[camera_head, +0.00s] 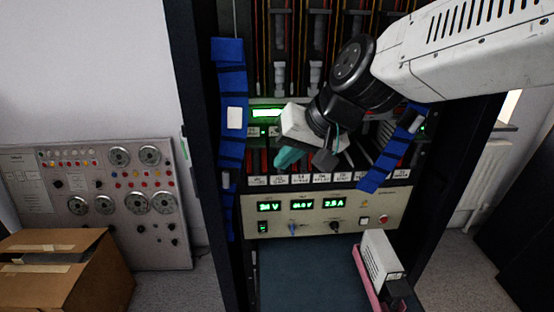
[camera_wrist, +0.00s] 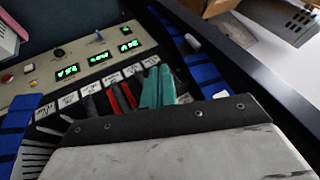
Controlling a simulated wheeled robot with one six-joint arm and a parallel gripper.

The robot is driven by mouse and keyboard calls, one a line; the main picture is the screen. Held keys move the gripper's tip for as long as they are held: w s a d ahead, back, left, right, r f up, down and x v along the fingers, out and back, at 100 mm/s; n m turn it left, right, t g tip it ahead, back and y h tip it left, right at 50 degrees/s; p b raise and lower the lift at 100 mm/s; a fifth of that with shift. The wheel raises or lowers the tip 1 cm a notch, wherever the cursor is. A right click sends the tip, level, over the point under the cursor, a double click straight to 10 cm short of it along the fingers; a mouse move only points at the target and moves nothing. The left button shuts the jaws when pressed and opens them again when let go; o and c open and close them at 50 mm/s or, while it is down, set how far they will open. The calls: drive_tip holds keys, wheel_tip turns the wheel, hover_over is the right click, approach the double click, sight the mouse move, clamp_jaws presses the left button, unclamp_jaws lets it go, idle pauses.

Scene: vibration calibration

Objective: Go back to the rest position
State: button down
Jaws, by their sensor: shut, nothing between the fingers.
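My arm reaches in from the upper right in the head view. My gripper (camera_head: 287,158) has teal fingers and hangs in front of the rack, just above the row of white labels (camera_head: 300,179). In the wrist view the teal fingers of my gripper (camera_wrist: 158,85) are together with nothing between them. They point toward the labelled row and the power supply panel (camera_head: 320,221), which shows lit green readouts. The panel also shows in the wrist view (camera_wrist: 70,75). I cannot tell whether the fingertips touch anything.
Blue straps (camera_head: 231,110) hang at the rack's left, and another (camera_head: 392,150) hangs at its right. A dial panel (camera_head: 125,210) and a cardboard box (camera_head: 60,275) are at left.

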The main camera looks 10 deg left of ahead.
drive_tip(key=s+d+f+m+h, duration=0.1)
drive_tip(key=s+d+h, duration=0.1)
drive_tip(key=s+d, duration=0.4)
drive_tip(key=s+d+f+m+g+h, duration=0.1)
drive_tip(key=s+d, duration=0.5)
drive_tip(key=d, duration=0.8)
drive_tip(key=s+d+f+m+g+h, duration=0.1)
drive_tip(key=s+d+h, duration=0.2)
drive_tip(key=s+d, duration=0.4)
drive_tip(key=d, duration=0.3)
drive_tip(key=shift+f+h, duration=0.25)
drive_tip(key=shift+h, duration=0.05)
